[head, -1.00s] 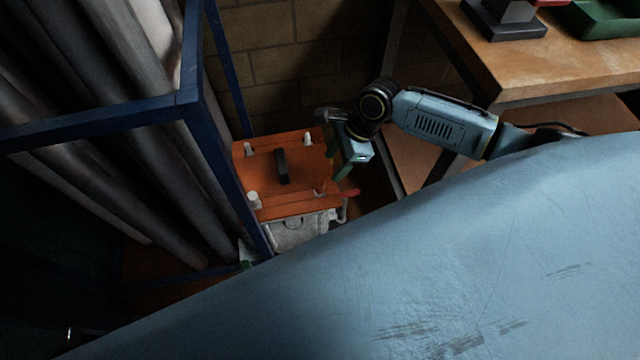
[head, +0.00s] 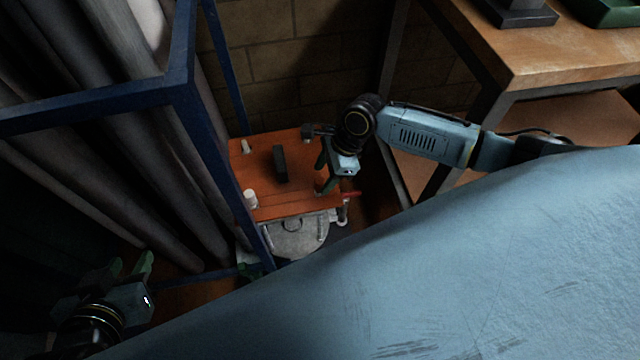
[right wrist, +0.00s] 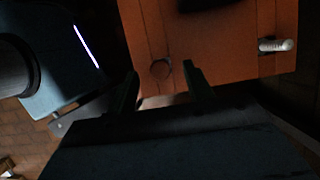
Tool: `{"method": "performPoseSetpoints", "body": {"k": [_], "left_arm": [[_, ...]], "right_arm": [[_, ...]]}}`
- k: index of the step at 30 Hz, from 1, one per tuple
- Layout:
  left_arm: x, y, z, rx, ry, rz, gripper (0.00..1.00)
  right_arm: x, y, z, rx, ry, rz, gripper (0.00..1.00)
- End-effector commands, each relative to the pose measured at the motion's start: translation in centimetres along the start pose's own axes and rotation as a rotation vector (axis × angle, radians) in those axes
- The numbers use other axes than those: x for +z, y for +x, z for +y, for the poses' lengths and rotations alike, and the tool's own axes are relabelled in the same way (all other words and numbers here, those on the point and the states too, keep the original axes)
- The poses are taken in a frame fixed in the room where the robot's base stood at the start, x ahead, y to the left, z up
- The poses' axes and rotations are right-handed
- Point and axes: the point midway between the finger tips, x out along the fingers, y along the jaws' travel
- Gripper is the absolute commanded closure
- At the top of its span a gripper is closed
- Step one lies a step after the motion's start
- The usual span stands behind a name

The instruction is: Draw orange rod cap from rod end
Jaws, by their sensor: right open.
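A round orange form, which looks like the rod cap (right wrist: 161,68) seen end-on, shows in the right wrist view against the orange plate (right wrist: 217,50). It appears between my right gripper's fingertips (right wrist: 160,70); whether the fingers reach down around it I cannot tell. In the head view my right gripper (head: 325,175) is open at the right edge of the orange plate (head: 262,178), and its green fingers hide the cap and rod end. My left gripper (head: 131,264) is open and empty at the lower left, away from the plate.
Pale pegs (head: 250,197) stand at other plate corners, with a black bar (head: 280,164) mid-plate. A blue frame (head: 190,100) stands left; a wooden bench (head: 540,58) is at right.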

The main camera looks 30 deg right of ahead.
Motion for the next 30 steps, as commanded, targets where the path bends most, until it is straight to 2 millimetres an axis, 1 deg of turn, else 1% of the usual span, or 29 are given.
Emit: {"method": "performPoseSetpoints", "body": {"k": [3,9,12,15,19,25,26,30], "left_arm": [[-2.0,0.3,0.4,0.010,0.001,0.123,0.64],[-5.5,0.0,1.1,0.028,0.001,0.325,0.64],[-6.9,-0.4,1.4,0.036,0.000,0.410,0.64],[-7.8,-0.7,1.6,0.040,0.000,0.468,0.64],[-8.4,-1.0,1.7,0.043,-0.001,0.500,0.64],[-8.5,-1.0,1.7,0.043,-0.001,0.502,0.64],[-8.4,-1.0,1.7,0.043,-0.001,0.502,0.64],[-8.4,-1.0,1.7,0.042,-0.001,0.501,0.64]], "right_arm": [[0.0,0.8,0.0,0.000,-0.001,0.000,0.49],[0.0,2.0,0.0,0.000,-0.001,0.000,0.49],[0.0,2.5,-0.1,-0.001,-0.001,0.000,0.49],[0.0,2.7,-0.1,-0.002,-0.001,0.000,0.49],[0.0,2.9,0.0,-0.001,-0.001,0.000,0.49],[0.0,2.9,0.0,-0.001,-0.001,0.000,0.49],[0.0,2.9,0.0,-0.001,-0.001,0.000,0.51],[0.0,2.9,0.0,-0.001,-0.001,0.000,0.70]]}}
